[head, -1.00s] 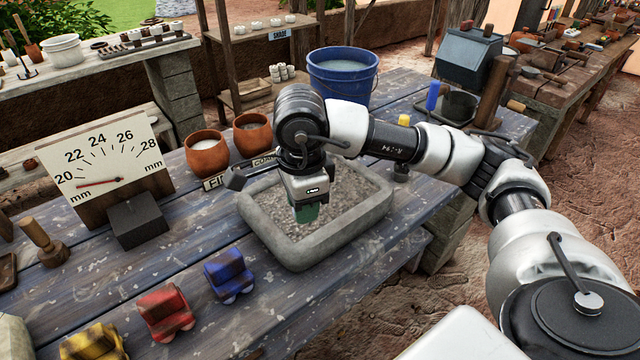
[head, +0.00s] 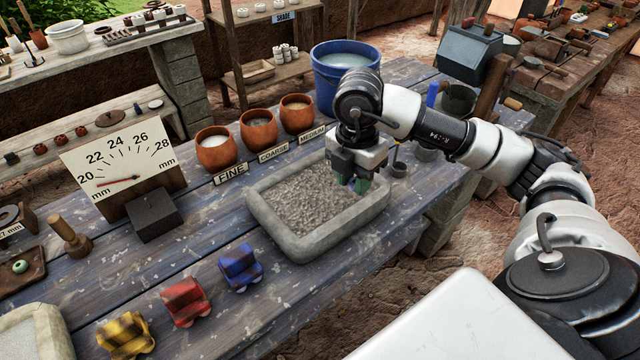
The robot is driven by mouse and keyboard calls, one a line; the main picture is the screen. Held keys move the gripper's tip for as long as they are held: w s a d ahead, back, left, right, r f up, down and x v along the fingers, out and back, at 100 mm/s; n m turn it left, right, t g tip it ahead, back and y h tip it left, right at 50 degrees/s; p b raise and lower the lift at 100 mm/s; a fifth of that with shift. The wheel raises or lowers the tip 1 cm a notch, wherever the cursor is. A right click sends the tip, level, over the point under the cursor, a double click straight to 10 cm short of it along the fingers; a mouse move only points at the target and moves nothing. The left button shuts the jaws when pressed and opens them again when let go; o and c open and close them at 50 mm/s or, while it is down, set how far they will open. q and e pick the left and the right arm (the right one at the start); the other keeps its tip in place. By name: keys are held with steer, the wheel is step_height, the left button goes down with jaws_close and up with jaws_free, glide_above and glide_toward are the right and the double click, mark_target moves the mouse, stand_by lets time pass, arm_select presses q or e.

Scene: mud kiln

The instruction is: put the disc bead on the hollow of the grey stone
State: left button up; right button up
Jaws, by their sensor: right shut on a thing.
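A grey stone basin (head: 258,215) stands on the blue plank table; its wide hollow holds rough grey grit. My right gripper (head: 352,184), with green fingertips pointing down, is over the right end of this basin. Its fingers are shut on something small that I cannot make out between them. I cannot tell whether it touches the grit. A pale green round bead (head: 21,267) with a dark centre lies on a brown tray at the far left. A pale grey slab (head: 30,335) shows partly at the bottom left. My left gripper is out of view.
Three clay pots (head: 216,150) stand behind the basin with FINE, COARSE and MEDIUM labels. A dial gauge board (head: 118,165) and dark block (head: 153,215) are left. Yellow, red and blue blocks (head: 240,268) line the front. A blue bucket (head: 345,62) is behind.

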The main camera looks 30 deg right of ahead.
steer(key=m, duration=0.2)
steer(key=p, duration=0.2)
glide_above(319, 192)
step_height(319, 192, down, 7)
steer(key=shift+r, duration=0.2)
steer(key=shift+w+f, duration=0.1)
steer(key=shift+f, duration=0.05)
step_height(319, 192, down, 4)
steer(key=shift+r+p, duration=0.1)
steer(key=shift+p, duration=0.25)
steer(key=shift+f, duration=0.2)
steer(key=o, duration=0.9)
